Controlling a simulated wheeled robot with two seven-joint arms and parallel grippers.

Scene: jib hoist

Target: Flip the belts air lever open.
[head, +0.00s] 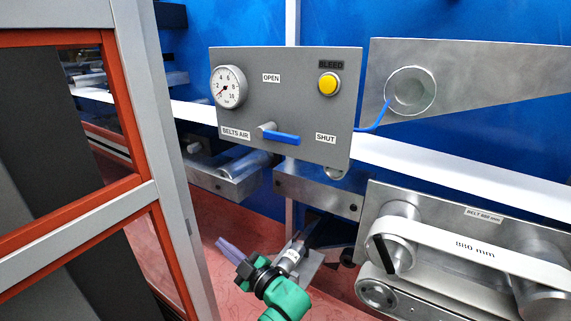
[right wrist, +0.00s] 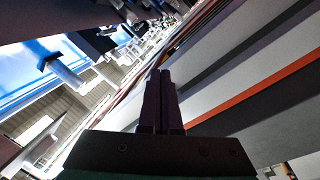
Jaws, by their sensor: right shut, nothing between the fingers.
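The belts air lever (head: 284,138) has a blue handle on a grey hub, low on a grey panel (head: 300,90). The handle lies nearly level and points right, toward the SHUT label (head: 326,138). The OPEN label (head: 271,77) sits above the hub. My right gripper (head: 222,243) is below the panel, well apart from the lever, with its fingers pointing up and left. It also shows in the right wrist view (right wrist: 161,76), shut and empty; the lever cannot be made out there. My left gripper is not in view.
A pressure gauge (head: 229,87) and a yellow BLEED button (head: 327,84) share the panel. Rollers and a belt labelled 880 mm (head: 475,248) stand at the right. An orange and grey door frame (head: 165,150) stands at the left. Open space lies in front of the panel.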

